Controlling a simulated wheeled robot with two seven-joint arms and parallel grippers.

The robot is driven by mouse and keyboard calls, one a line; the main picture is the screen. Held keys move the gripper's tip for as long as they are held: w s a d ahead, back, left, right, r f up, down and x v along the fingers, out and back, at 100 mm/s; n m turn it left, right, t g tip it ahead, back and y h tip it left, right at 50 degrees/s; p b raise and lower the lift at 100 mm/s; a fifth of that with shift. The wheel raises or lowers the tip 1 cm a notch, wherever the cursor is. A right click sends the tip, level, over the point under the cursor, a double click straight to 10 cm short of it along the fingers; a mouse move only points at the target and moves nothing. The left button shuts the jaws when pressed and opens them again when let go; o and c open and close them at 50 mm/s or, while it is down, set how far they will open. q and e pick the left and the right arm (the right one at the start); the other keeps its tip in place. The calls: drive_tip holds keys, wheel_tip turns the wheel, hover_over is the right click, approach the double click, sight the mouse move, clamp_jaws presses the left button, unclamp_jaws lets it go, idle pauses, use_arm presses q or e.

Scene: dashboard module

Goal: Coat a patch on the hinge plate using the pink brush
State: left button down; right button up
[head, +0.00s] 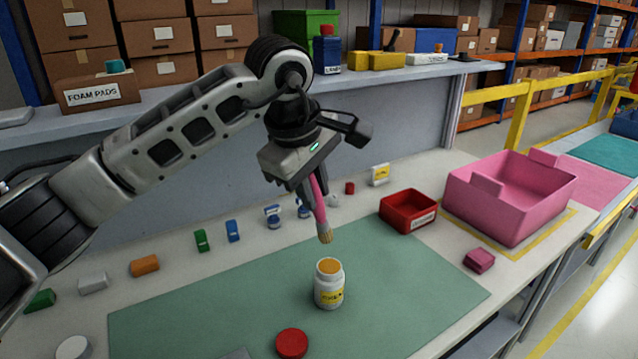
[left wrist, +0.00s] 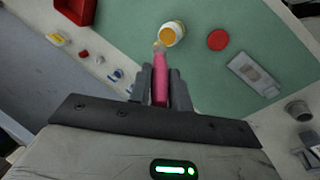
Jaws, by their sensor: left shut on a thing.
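My left gripper (head: 312,192) is shut on the pink brush (head: 319,198), which points bristles down. The pale bristles hang above the open white jar (head: 329,291), apart from it in the head view. In the left wrist view the brush (left wrist: 160,85) is between the fingers, its tip beside the jar's orange mouth (left wrist: 167,34). The jar stands upright on the green mat. A grey plate (left wrist: 254,76), seemingly the hinge plate, lies on the mat in the left wrist view; only its edge (head: 236,354) shows in the head view. My right gripper is not in view.
A red lid (head: 292,343) lies on the mat (head: 200,310) in front of the jar. A red tray (head: 408,211), a pink bin (head: 512,200) and a pink block (head: 479,260) are to the right. Several small blocks line the back and left. The mat's right part is clear.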

sight(319, 210)
use_arm(q)
drive_tip(key=shift+w+d+r+n, duration=0.15)
drive_tip(key=shift+d+r+n, duration=0.15)
drive_tip(key=shift+d, duration=0.2)
drive_tip(key=shift+f+b, duration=1.5)
drive_tip(key=shift+f, duration=0.8)
drive_tip(key=shift+f+b, duration=0.35)
drive_tip(key=shift+f, duration=0.35)
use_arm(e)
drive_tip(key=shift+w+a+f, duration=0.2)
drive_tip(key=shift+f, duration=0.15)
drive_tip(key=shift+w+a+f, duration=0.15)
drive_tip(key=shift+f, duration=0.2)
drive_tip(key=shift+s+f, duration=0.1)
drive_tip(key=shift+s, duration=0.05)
use_arm(q)
drive_tip(key=shift+f+b, duration=0.25)
drive_tip(key=shift+b, duration=0.05)
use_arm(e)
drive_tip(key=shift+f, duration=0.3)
use_arm(q)
drive_tip(key=shift+f, duration=0.35)
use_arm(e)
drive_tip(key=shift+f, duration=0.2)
